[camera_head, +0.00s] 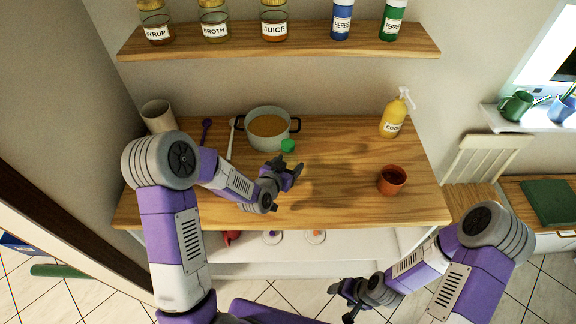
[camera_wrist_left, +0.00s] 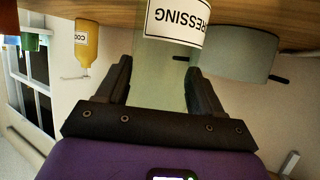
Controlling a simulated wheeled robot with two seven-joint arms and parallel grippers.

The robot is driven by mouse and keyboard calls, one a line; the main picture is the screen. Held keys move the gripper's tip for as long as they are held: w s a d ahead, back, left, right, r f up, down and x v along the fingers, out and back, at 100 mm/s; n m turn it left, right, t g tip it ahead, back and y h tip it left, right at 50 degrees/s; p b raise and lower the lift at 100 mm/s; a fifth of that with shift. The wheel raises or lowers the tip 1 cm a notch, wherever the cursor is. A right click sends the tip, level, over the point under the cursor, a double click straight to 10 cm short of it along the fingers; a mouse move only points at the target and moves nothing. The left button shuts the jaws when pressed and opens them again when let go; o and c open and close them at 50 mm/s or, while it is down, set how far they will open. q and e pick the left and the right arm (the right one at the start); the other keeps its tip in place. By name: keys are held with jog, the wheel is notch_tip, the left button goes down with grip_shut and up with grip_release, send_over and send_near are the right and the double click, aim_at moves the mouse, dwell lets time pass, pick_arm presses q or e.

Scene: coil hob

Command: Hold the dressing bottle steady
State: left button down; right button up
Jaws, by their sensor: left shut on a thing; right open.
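The dressing bottle (camera_wrist_left: 165,78) is pale and greenish, with a white label reading "RESSING" in the left wrist view. It stands between the fingers of my left gripper (camera_wrist_left: 157,85), which is shut on it. In the head view the left gripper (camera_head: 291,172) is over the counter in front of the pot. A green cap (camera_head: 288,146) shows just beyond its fingers; the bottle's body is hard to make out there. My right gripper (camera_head: 347,300) is open and empty, in front of the counter at the lower right.
A grey pot (camera_head: 266,142) with orange-brown contents stands close behind the left gripper. A yellow bottle (camera_head: 392,118) and a brown cup (camera_head: 391,180) are to the right on the wooden counter (camera_head: 340,205). A beige canister (camera_head: 157,115) stands at the left. The counter's right front is clear.

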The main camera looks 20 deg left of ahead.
pick_arm(q)
jog(key=shift+f, duration=0.1)
jog(key=shift+f, duration=0.15)
jog(key=shift+c, duration=0.8)
grip_release()
